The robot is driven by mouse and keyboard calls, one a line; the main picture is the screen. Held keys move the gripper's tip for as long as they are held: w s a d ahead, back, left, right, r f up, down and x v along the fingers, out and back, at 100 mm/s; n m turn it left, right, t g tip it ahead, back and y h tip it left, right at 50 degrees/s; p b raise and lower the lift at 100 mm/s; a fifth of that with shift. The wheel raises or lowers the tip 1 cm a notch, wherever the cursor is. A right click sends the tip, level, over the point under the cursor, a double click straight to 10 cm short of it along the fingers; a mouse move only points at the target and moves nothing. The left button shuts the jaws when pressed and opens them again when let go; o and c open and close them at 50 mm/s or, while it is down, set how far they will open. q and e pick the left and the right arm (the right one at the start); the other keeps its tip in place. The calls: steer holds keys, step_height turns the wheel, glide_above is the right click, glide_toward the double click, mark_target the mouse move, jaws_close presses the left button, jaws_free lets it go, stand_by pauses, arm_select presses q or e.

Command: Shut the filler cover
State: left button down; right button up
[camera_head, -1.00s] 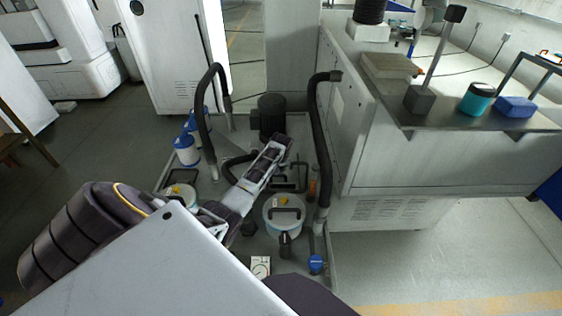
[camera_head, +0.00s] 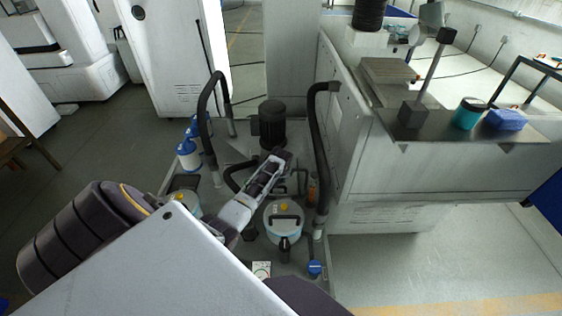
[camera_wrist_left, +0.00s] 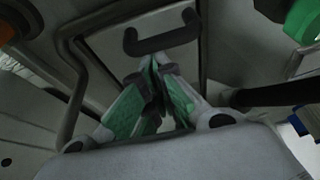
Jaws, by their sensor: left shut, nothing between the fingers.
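My left gripper (camera_head: 279,157) reaches in from the left, over the floor unit between two black hoses. In the left wrist view its green-padded fingers (camera_wrist_left: 157,66) are shut and empty, with the tips together. Just beyond the tips is a grey panel with a dark bar handle (camera_wrist_left: 162,38), which looks like the filler cover. I cannot tell whether the tips touch it or how far it stands open. In the head view my gripper and forearm hide most of that spot. My right gripper is not in view.
A black motor (camera_head: 270,123) stands behind my gripper. Black hoses rise at left (camera_head: 206,120) and right (camera_head: 316,140). A round lidded drum (camera_head: 284,221) stands in front. The grey machine (camera_head: 350,130) bounds the right side. Open floor (camera_head: 90,140) lies left.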

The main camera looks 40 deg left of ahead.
arm_select(q)
steer(key=shift+s+d+f, duration=0.15)
steer(key=shift+f, duration=0.1)
steer(key=shift+s+d+r, duration=0.1)
steer(key=shift+r, duration=0.35)
steer(key=v, duration=0.2)
steer(key=shift+s+r, duration=0.1)
steer(key=shift+r, duration=0.2)
steer(key=shift+v, duration=1.05)
steer(key=v, duration=0.6)
steer(key=shift+r, duration=0.35)
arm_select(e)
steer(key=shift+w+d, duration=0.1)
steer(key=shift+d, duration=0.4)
arm_select(q)
steer(key=shift+f, duration=0.1)
